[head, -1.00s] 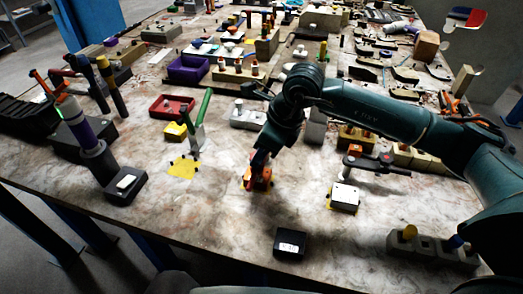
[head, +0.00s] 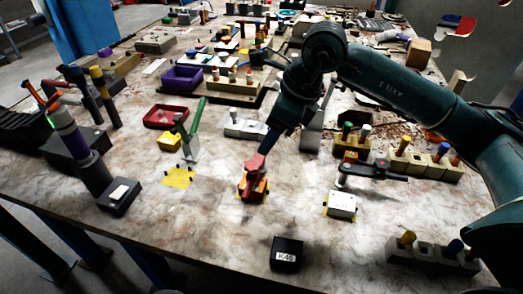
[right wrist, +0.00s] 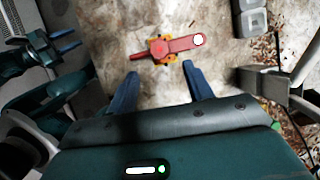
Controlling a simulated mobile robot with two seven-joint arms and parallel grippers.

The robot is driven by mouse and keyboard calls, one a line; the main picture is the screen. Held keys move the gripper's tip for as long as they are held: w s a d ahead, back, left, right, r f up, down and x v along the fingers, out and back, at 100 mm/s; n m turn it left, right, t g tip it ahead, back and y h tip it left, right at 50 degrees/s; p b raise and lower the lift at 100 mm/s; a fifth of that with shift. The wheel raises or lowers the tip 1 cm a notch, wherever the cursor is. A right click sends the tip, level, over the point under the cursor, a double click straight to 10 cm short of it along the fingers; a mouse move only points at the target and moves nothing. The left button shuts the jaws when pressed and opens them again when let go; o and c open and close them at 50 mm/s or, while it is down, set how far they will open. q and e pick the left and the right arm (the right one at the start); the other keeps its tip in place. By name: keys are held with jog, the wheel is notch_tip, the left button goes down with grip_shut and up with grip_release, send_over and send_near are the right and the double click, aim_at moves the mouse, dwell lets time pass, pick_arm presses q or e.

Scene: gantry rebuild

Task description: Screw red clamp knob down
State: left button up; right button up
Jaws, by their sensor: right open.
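The red clamp knob (head: 256,162) sits on an orange clamp base (head: 252,189) near the front middle of the table. In the right wrist view the red knob (right wrist: 160,48) has a long red bar reaching right to a white round end, with orange parts beneath it. My right gripper (head: 270,140) is above the clamp in the head view, its fingers pointing down. In the right wrist view my right gripper (right wrist: 160,73) is open and empty, with the clamp beyond its fingertips. My left gripper (right wrist: 72,40) shows only at the left of that view, its blue fingers apart.
A black block (head: 286,254) lies in front of the clamp. A white block with a black-handled lever (head: 341,205) stands to the right, and a green-handled clamp (head: 192,140) to the left. Bare table surrounds the orange base.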

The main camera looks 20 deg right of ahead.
jog(key=v, duration=0.5)
jog(key=shift+a+f, duration=0.1)
dwell(0.3)
